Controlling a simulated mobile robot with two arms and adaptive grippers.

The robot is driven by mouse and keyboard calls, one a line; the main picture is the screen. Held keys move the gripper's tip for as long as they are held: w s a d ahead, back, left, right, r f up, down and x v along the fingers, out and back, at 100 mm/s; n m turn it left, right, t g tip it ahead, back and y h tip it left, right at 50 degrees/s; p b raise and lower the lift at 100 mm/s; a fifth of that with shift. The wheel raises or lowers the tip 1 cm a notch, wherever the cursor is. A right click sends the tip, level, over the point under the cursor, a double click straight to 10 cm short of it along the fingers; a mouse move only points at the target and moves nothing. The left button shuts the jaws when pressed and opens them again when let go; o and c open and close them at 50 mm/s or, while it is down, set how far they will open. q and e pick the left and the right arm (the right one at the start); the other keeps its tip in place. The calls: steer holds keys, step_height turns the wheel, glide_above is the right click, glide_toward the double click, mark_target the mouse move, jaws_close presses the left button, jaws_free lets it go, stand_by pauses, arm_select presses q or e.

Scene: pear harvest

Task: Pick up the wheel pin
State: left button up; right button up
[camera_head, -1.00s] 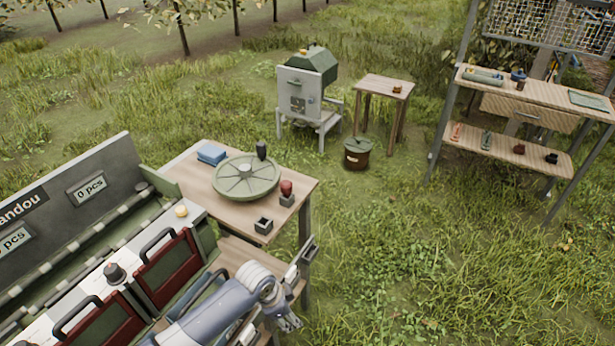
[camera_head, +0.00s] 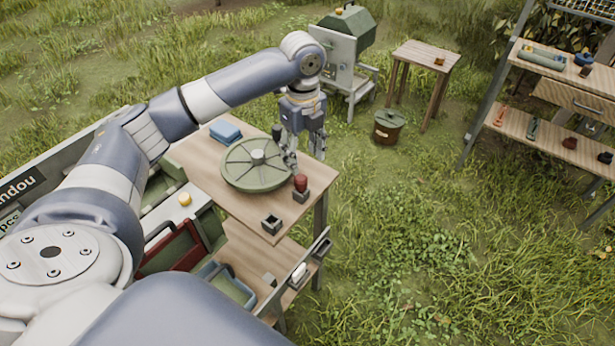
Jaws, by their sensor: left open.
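A green round wheel (camera_head: 240,178) with spokes and a centre hub lies flat on a wooden table (camera_head: 200,180). A small dark upright piece (camera_head: 277,132), which looks like the wheel pin, shows at the wheel's far right edge, partly hidden by my left gripper. My left gripper (camera_head: 303,153) points down over the table's far right side, beside the wheel and the dark piece. Its fingers are apart, and nothing shows between them. I cannot tell whether a finger touches the wheel or the pin. My right gripper is not in view.
A red-knobbed piece (camera_head: 300,183) and a small dark open box (camera_head: 271,223) stand near the table's right edge. A blue block (camera_head: 225,131) lies at the back left. A brown lidded bucket (camera_head: 387,128), a small table (camera_head: 427,53) and a shelf (camera_head: 560,67) stand beyond on grass.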

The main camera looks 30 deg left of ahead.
mark_target(301, 178)
arm_select(q)
steer(key=f, duration=0.4)
steer(key=shift+s+f+p, duration=0.2)
steer(key=shift+p, duration=0.1)
steer(key=f, duration=0.1)
steer(key=f+p, duration=0.1)
steer(key=f, duration=0.1)
steer(key=f+p, duration=0.1)
steer(key=f, duration=0.1)
steer(key=shift+a, duration=0.35)
steer(key=shift+f, duration=0.3)
steer(key=shift+w, duration=0.1)
steer(key=c, duration=1.2)
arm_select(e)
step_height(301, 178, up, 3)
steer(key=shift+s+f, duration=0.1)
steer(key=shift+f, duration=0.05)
